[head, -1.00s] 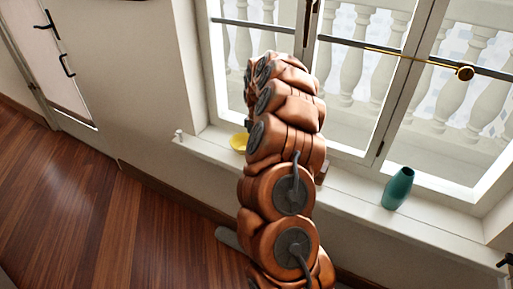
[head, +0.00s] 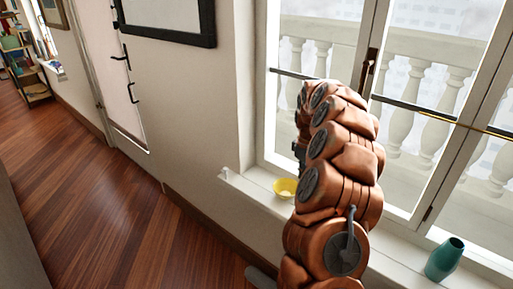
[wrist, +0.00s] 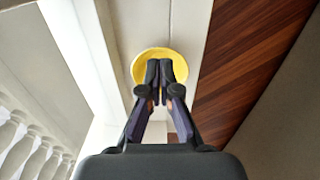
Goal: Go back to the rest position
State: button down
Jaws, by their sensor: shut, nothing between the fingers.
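My gripper (wrist: 160,88) is shut and empty in the wrist view, its fingertips together. In that view the fingers overlap a yellow bowl (wrist: 146,62) and hide part of it; I cannot tell the height between them. The yellow bowl (head: 281,188) sits on the white window sill in the head view, just left of my copper-coloured arm. In the head view my gripper is mostly hidden behind the arm, with only a dark part showing at its left edge.
A teal vase (head: 444,259) stands on the sill (head: 393,262) at the right. Tall windows with a balustrade outside are behind the arm. A door (head: 108,65) and a bookshelf (head: 27,65) are at the left. The wooden floor (head: 95,205) is clear.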

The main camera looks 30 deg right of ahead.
jog(key=shift+a, duration=0.1)
jog(key=s+a+r, duration=0.3)
jog(key=a, duration=0.4)
jog(key=s+a+r+y, duration=0.1)
jog(key=s+a+r, duration=0.15)
jog(key=a, duration=0.45)
jog(key=s+a+r, duration=0.3)
jog(key=s+a, duration=0.1)
jog(key=a, duration=0.4)
jog(key=s+a+f+m+g+h, duration=0.15)
jog(key=s+a, duration=0.35)
jog(key=s, duration=0.9)
jog(key=s+a+f+m+g+y, duration=0.1)
jog(key=s+a+m+g, duration=0.2)
jog(key=s, duration=1.1)
notch_tip(320, 180, up, 16)
jog(key=w+a+t+p, duration=0.1)
jog(key=t+p, duration=0.1)
jog(key=p, duration=1.2)
jog(key=shift+w+t+p, duration=0.3)
jog(key=shift+t, duration=0.05)
